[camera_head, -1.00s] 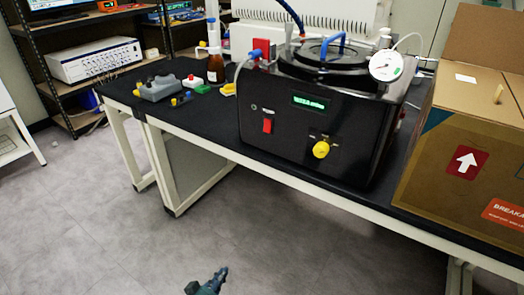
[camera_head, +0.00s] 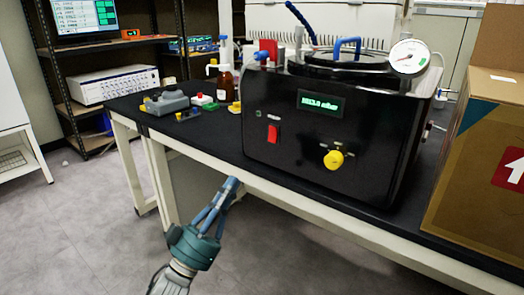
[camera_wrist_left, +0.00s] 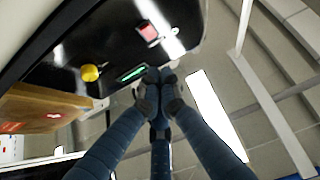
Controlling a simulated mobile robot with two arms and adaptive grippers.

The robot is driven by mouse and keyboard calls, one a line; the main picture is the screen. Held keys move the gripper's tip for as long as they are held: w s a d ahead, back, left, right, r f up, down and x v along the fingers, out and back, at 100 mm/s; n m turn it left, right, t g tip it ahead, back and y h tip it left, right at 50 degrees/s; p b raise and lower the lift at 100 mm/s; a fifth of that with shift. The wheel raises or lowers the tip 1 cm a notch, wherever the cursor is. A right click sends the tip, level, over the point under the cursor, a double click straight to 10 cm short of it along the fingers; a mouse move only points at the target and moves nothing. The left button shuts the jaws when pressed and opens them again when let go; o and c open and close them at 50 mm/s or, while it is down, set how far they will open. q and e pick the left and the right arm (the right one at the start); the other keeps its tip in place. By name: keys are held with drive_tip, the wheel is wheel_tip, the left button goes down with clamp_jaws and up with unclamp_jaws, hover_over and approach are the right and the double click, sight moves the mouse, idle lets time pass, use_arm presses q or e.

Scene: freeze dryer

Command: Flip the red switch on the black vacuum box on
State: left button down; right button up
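The black vacuum box (camera_head: 380,135) stands on the dark bench top, with a lit green display and a yellow knob (camera_head: 333,159) on its front. The red switch (camera_head: 273,133) is at the front's left; which way it is set is too small to tell. My left gripper (camera_head: 230,184) is below and left of the switch, in front of the bench edge and apart from the box. In the left wrist view its fingertips (camera_wrist_left: 157,84) are together with nothing held; the red switch (camera_wrist_left: 148,32) shows beyond them. My right gripper is not in view.
A cardboard box (camera_head: 485,160) stands on the bench right of the vacuum box. A brown bottle (camera_head: 225,84) and small coloured parts lie or stand on the left of the bench top (camera_head: 205,140). The bench's pale front edge (camera_head: 300,212) runs beside my gripper.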

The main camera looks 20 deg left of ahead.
use_arm(q)
approach(271, 131)
wheel_tip(271, 131, up, 4)
drive_tip(key=w, duration=0.2)
drive_tip(key=w+d+f+b, duration=0.1)
drive_tip(key=shift+w, duration=0.15)
drive_tip(key=shift+w+d, duration=0.1)
drive_tip(key=shift+w, duration=0.1)
